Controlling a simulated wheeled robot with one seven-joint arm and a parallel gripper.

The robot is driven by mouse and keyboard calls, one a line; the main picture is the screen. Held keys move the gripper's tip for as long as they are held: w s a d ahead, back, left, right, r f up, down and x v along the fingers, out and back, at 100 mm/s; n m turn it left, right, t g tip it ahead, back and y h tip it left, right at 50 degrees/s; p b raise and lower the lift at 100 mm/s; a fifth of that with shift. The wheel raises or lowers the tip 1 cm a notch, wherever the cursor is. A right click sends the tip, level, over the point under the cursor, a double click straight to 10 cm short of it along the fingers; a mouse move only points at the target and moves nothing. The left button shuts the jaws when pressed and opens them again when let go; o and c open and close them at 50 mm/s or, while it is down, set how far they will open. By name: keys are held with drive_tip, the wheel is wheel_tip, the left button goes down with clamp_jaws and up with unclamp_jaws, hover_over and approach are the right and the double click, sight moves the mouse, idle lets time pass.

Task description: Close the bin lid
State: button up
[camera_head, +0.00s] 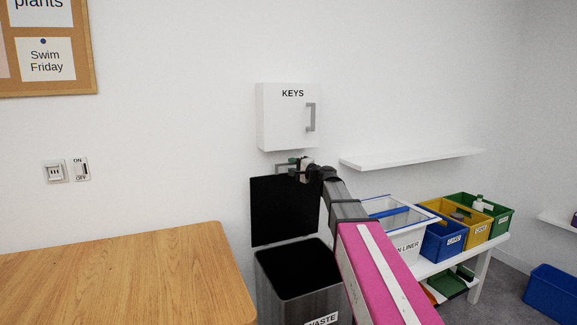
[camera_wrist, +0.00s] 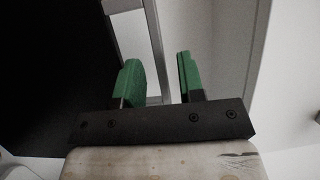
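The waste bin (camera_head: 313,300) is a dark grey open-topped box labelled WASTE, right of the wooden table. Its black lid (camera_head: 284,212) stands upright against the wall, open. A grey handle (camera_head: 281,169) sticks up at the lid's top edge. My gripper (camera_head: 299,164) is at the top right of the lid, beside the handle. In the wrist view my gripper's green fingers (camera_wrist: 160,78) are apart, with a grey bar (camera_wrist: 155,45) showing in the gap; I cannot tell its depth or whether it is touched. The black lid (camera_wrist: 50,75) fills the left there.
A white KEYS cabinet (camera_head: 287,118) hangs just above my gripper. A wall shelf (camera_head: 412,159) is to the right. A white bench (camera_head: 452,262) carries several coloured bins, partly behind my arm. The wooden table (camera_head: 120,275) is bare at left.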

drive_tip(key=shift+x, duration=1.4)
